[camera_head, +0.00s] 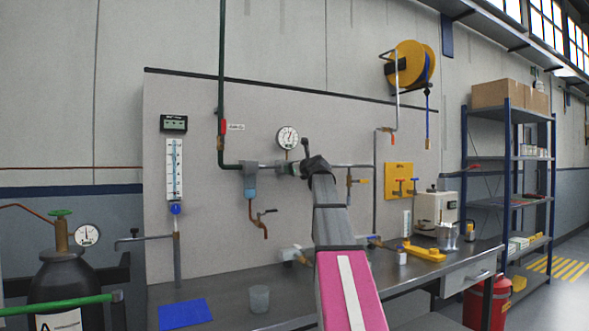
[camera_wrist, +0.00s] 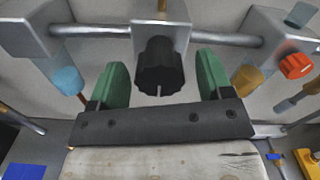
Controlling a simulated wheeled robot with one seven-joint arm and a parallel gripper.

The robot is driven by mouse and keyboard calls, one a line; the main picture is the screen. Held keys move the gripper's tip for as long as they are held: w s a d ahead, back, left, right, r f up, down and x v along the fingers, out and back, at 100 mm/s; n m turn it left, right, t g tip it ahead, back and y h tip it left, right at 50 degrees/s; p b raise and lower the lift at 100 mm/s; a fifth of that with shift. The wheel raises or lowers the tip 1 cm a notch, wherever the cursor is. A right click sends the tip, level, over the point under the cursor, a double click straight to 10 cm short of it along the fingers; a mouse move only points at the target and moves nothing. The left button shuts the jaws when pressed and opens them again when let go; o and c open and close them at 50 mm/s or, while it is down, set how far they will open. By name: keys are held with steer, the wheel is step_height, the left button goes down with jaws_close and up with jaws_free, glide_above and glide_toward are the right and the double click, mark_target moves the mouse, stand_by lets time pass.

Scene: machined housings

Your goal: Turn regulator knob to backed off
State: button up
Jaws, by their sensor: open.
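The regulator knob (camera_wrist: 160,66) is black and ribbed, with a pale mark on its lower side in the wrist view. It sits on a grey metal regulator body (camera_wrist: 160,14) in the pipe line. My gripper (camera_wrist: 162,80) is open, with one green finger on each side of the knob and a visible gap on both sides. No contact with the knob shows. In the head view my gripper (camera_head: 298,169) is at the pipe on the wall panel, below the round gauge (camera_head: 287,138), and the knob cannot be made out there.
A blue-bowled filter (camera_head: 250,187) hangs left of the regulator; an orange-red knob (camera_wrist: 296,66) is to the right in the wrist view. Below, the workbench (camera_head: 230,309) holds a blue mat (camera_head: 185,314), a cup (camera_head: 259,299) and a yellow tool (camera_head: 424,252).

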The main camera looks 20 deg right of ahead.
steer(key=shift+w+a, duration=0.1)
steer(key=shift+w, duration=0.4)
steer(key=c, duration=0.9)
steer(key=shift+c, duration=0.2)
steer(key=shift+n, duration=0.3)
